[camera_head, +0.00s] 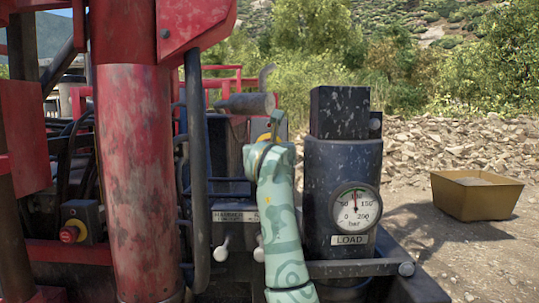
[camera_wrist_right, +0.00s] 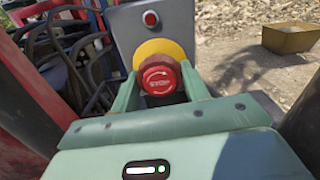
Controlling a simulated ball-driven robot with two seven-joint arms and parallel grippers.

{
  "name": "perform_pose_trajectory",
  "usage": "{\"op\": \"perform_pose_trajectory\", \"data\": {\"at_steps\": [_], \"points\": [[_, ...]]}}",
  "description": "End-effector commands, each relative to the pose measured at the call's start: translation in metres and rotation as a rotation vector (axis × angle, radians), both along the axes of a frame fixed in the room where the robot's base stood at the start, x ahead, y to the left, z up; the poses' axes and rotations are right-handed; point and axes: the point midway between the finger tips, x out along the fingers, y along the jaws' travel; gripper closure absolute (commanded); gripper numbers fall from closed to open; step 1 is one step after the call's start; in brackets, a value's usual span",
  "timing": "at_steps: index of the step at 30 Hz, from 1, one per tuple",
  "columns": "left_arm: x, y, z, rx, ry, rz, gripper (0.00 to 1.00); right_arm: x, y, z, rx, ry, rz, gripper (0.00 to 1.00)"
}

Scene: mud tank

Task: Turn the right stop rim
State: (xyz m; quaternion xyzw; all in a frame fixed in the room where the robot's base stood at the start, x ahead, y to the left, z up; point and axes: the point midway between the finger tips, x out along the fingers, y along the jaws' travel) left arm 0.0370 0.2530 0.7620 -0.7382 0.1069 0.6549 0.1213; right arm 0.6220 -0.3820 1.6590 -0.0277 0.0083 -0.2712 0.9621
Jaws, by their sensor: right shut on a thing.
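The right stop rim (camera_wrist_right: 159,76) is a round red knob marked STOP with arrows, on a yellow disc (camera_wrist_right: 160,48), in the right wrist view. My right gripper (camera_wrist_right: 160,92) is shut on it, with one green finger on each side. In the head view my right arm rises from the bottom edge, and its gripper (camera_head: 270,143) hides the red rim. A bit of yellow shows beside the hand. Another red stop button (camera_head: 71,232) sits on a grey box at the left. My left gripper is not in view.
A dark cylinder with a load gauge (camera_head: 355,209) stands close to the right of my arm. A thick red post (camera_head: 138,180) stands to the left. Small white-knobbed levers (camera_head: 222,250) are below. A yellow bin (camera_head: 477,195) lies farther right on gravel.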

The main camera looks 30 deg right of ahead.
Motion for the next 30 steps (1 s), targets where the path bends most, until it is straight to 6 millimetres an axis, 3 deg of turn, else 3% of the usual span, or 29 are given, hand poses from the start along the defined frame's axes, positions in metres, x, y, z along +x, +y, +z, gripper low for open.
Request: {"op": "perform_pose_trajectory", "data": {"at_steps": [12,13,15,25,30], "points": [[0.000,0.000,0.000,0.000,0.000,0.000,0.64,0.000,0.000,0.002,0.004,-0.006,-0.001,0.77],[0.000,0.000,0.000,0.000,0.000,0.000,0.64,0.000,0.000,0.002,0.004,-0.007,-0.001,0.46],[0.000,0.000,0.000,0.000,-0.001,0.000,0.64,-0.001,0.000,0.002,0.004,-0.006,-0.001,0.32],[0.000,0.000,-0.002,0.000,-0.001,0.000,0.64,-0.004,0.002,0.001,0.004,-0.006,-0.001,0.32],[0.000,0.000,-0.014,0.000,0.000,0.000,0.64,-0.026,0.016,-0.002,0.006,-0.009,0.001,0.32]]}}
